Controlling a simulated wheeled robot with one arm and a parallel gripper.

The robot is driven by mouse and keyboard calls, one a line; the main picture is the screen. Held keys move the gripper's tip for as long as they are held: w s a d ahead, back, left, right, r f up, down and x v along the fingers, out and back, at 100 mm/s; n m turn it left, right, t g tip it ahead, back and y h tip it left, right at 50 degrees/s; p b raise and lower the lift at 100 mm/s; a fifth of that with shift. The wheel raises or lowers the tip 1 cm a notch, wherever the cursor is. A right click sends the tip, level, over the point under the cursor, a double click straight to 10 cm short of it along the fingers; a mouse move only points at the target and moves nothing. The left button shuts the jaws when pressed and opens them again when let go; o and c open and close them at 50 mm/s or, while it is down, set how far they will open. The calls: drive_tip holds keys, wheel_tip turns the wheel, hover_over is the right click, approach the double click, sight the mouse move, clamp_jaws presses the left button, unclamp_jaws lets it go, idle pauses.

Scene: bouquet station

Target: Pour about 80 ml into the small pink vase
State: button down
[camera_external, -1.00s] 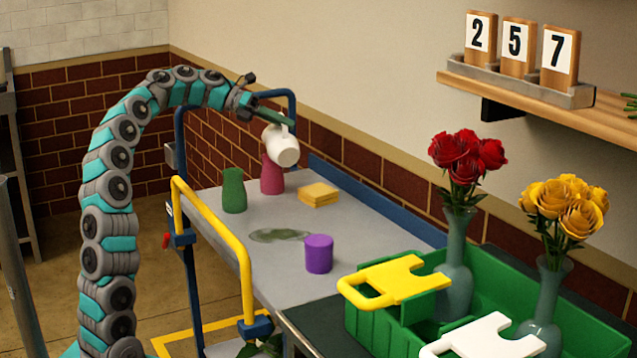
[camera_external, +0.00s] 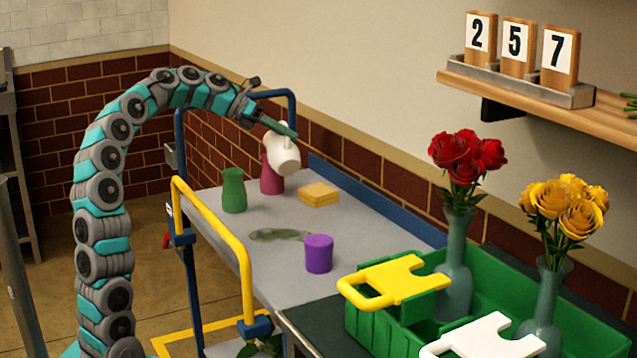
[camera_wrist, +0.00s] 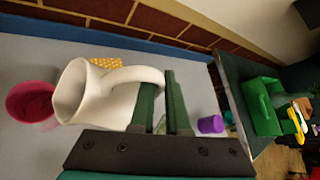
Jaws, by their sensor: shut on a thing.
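My gripper (camera_wrist: 165,105) is shut on the handle of a white jug (camera_external: 283,155) and holds it above the cart top. In the wrist view the jug (camera_wrist: 95,95) has its mouth toward the pink vase (camera_wrist: 33,101). In the external view the pink vase (camera_external: 270,180) stands upright at the far end of the cart, partly hidden behind the jug. The jug looks tilted. I see no stream of water, and the levels inside the jug and vase cannot be told.
A green vase (camera_external: 233,190) stands left of the pink one. A yellow sponge-like stack (camera_external: 318,194), a purple cup (camera_external: 319,254) and a wet-looking patch (camera_external: 280,235) are on the cart top (camera_external: 365,235). A green crate (camera_external: 375,327) with flower vases stands at right.

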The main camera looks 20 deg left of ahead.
sight(289, 153)
drive_tip(key=shift+s+d+f+m+t+y, duration=0.2)
drive_tip(key=shift+f+m+t+y, duration=0.1)
drive_tip(key=shift+f, duration=0.2)
drive_tip(key=shift+s+d+f+m+t+y, duration=0.15)
drive_tip(key=shift+f+m+y, duration=0.15)
drive_tip(key=shift+f, duration=0.25)
drive_tip(key=shift+s+d+f+m+t+y, duration=0.1)
drive_tip(key=shift+s+f+m+t+y, duration=0.15)
drive_tip(key=shift+f, duration=0.25)
idle(0.4)
